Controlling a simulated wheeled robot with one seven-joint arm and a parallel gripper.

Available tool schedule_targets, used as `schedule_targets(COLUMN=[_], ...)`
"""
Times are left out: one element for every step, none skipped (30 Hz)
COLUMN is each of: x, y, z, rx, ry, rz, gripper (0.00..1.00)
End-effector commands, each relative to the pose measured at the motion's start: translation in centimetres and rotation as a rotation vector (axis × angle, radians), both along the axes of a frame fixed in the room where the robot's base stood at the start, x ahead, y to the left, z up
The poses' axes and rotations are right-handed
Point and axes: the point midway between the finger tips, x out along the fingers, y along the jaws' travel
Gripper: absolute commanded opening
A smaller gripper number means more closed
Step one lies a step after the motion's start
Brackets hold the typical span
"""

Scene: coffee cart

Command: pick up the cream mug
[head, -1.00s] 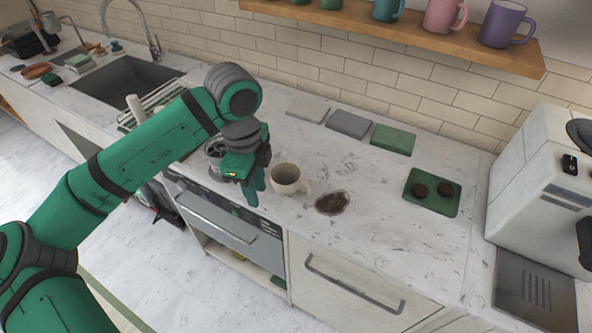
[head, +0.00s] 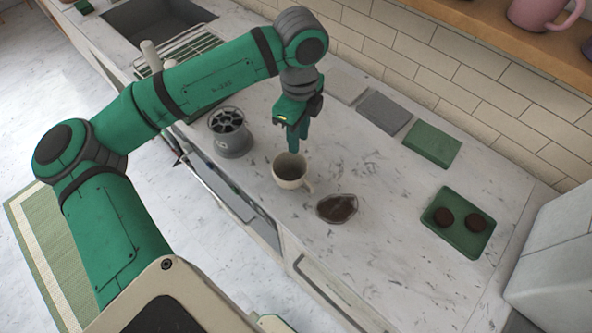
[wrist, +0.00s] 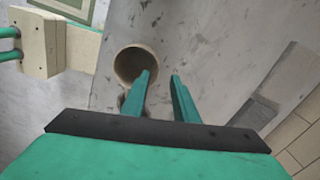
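The cream mug (head: 288,181) stands upright on the marble counter, with its handle to the right in the head view. Its round opening faces the camera in the wrist view (wrist: 122,66). My gripper (head: 298,146) is just above the mug, pointing down. In the wrist view my gripper (wrist: 161,75) shows two green fingers apart with nothing between them. The left finger overlaps the mug's right rim in that view; the right finger is beyond it. I cannot tell whether the finger touches the mug.
A grey slotted holder (head: 232,146) stands left of the mug. A green tray (head: 470,242) holds two dark discs. Flat grey (head: 384,112) and green blocks (head: 432,143) lie along the back, below a mug shelf.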

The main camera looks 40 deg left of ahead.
Motion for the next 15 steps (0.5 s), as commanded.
schedule_targets(x=[0.0, -0.1, -0.1, -0.1, -0.1, -0.1, -0.1, -0.1, -0.1, -0.2, -0.2, -0.2, -0.2, -0.2, -0.2], y=[0.0, 0.0, 0.0, 0.0, 0.0, 0.0, 0.0, 0.0, 0.0, -0.1, -0.2, -0.3, -0.4, -0.5, -0.6], z=[-0.7, -1.0, -1.4, -1.6, -1.7, -1.9, -2.0, -2.2, -2.5, -2.9, -3.2, -3.8, -4.3, -4.7, -5.3], rx=[-0.001, -0.001, -0.001, -0.001, -0.001, -0.001, -0.001, -0.001, 0.000, 0.000, 0.000, 0.000, 0.000, 0.000, 0.000], ry=[0.000, 0.000, 0.001, 0.001, 0.000, -0.001, -0.001, -0.001, 0.000, 0.001, 0.001, 0.001, 0.002, 0.001, 0.001], rz=[0.001, 0.001, 0.001, 0.001, 0.001, 0.001, 0.001, 0.001, 0.001, 0.000, 0.000, -0.001, -0.002, -0.003, -0.003], gripper=[0.27, 0.27, 0.27, 0.27, 0.27, 0.27, 0.27, 0.27, 0.27, 0.27, 0.27, 0.27, 0.27, 0.27, 0.27])
